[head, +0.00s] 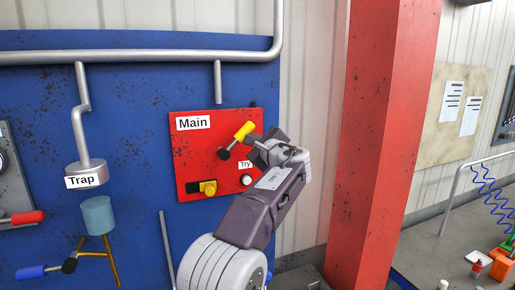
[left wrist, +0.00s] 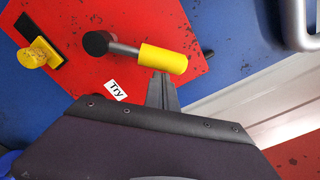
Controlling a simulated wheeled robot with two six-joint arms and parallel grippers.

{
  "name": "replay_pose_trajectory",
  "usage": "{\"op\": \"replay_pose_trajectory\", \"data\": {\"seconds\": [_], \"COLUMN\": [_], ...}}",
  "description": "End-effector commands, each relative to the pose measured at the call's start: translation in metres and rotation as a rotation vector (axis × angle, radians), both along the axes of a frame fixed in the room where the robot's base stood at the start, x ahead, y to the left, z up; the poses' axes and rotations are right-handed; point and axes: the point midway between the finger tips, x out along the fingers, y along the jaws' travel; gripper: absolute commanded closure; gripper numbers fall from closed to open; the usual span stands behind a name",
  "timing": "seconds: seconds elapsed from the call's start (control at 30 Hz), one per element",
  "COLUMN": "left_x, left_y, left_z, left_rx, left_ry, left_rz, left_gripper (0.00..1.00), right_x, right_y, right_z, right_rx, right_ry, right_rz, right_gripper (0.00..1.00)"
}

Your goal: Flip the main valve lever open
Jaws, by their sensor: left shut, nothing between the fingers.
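The main valve lever has a yellow grip (head: 244,131) on a short grey rod from a black pivot (head: 224,153), on the red panel (head: 188,150) under the "Main" label (head: 193,123). It points up and to the right in the head view. In the left wrist view the yellow grip (left wrist: 163,58) lies right of the black pivot (left wrist: 95,43). My left gripper (head: 254,142) is shut and empty, at the grip's lower right side. Its fingertips (left wrist: 162,80) meet the grip's edge in the wrist view; I cannot tell whether they touch. My right gripper is not in view.
A grey pipe (head: 150,56) runs above. A red column (head: 380,130) stands right of my arm. A blue-handled lever (head: 32,272) is at lower left.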

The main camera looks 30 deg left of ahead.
Motion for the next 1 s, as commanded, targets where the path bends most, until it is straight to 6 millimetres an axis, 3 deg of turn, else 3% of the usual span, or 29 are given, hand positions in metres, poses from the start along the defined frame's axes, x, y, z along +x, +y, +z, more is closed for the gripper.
{"op": "replay_pose_trajectory", "data": {"seconds": [0.47,1.0], "left_x": [-0.0060,-0.0050], "left_y": [0.0056,0.0065], "left_z": [0.0117,0.0062], "left_rx": [-0.080,-0.082], "left_ry": [-0.098,-0.099], "left_rz": [0.003,0.004], "left_gripper": [1.00,1.00], "right_x": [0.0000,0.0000], "right_y": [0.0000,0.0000], "right_z": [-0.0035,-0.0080], "right_rx": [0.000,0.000], "right_ry": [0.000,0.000], "right_rz": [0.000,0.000], "right_gripper": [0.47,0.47]}}
